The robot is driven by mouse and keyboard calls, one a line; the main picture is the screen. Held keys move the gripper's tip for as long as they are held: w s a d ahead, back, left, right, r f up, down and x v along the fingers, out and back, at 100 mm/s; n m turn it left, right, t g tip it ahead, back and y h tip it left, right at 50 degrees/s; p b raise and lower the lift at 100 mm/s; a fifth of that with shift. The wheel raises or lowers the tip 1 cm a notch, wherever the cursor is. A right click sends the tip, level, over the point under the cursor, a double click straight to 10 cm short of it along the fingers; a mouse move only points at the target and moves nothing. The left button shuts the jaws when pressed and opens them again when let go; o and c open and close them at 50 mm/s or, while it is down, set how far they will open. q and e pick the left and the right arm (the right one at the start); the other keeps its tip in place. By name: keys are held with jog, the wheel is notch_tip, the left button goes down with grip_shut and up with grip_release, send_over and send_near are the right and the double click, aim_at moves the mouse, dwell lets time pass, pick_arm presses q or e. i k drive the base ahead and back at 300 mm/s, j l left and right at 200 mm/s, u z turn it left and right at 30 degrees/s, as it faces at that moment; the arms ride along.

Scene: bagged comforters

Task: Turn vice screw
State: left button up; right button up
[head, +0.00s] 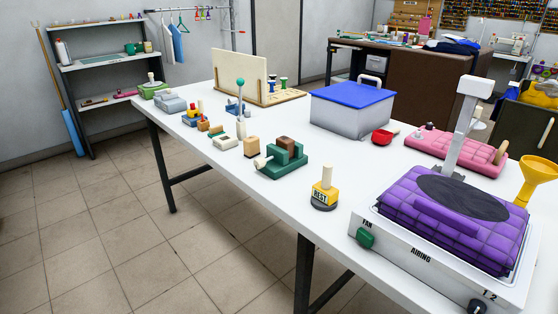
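A small green vice (283,160) stands on the white table near its front edge, around the middle of the view. A brown block (286,143) sits at the vice's jaws; I cannot tell whether they grip it. The vice's pale screw handle (262,162) sticks out at its left end, toward the front edge. Neither of my grippers is in view.
The long white table (290,212) also holds a yellow "REST" stand (323,195), a wooden block (251,147), a blue-lidded box (352,106) and a red scoop (383,137). At right, a purple bagged comforter (440,225) lies on the "AIRING" unit (420,262). Tiled floor is free at left.

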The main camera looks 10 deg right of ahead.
aim_at(259, 163)
jog(key=z, duration=1.1)
jog(key=i+j+z, duration=0.1)
jog(key=j+z, duration=0.7)
jog(key=z, duration=0.15)
jog(key=j+z, duration=0.3)
jog(key=j, duration=0.15)
jog(key=k+j+z, duration=0.25)
jog(key=j, duration=0.2)
jog(key=k+j+z, duration=0.15)
jog(key=j, duration=0.3)
jog(key=j+z, duration=0.2)
jog(key=j, duration=0.25)
jog(key=k+j, duration=0.15)
jog(key=j, duration=0.15)
jog(key=k+j, duration=0.15)
jog(key=j, duration=0.15)
jog(key=k+j, duration=0.1)
jog(key=j, duration=0.2)
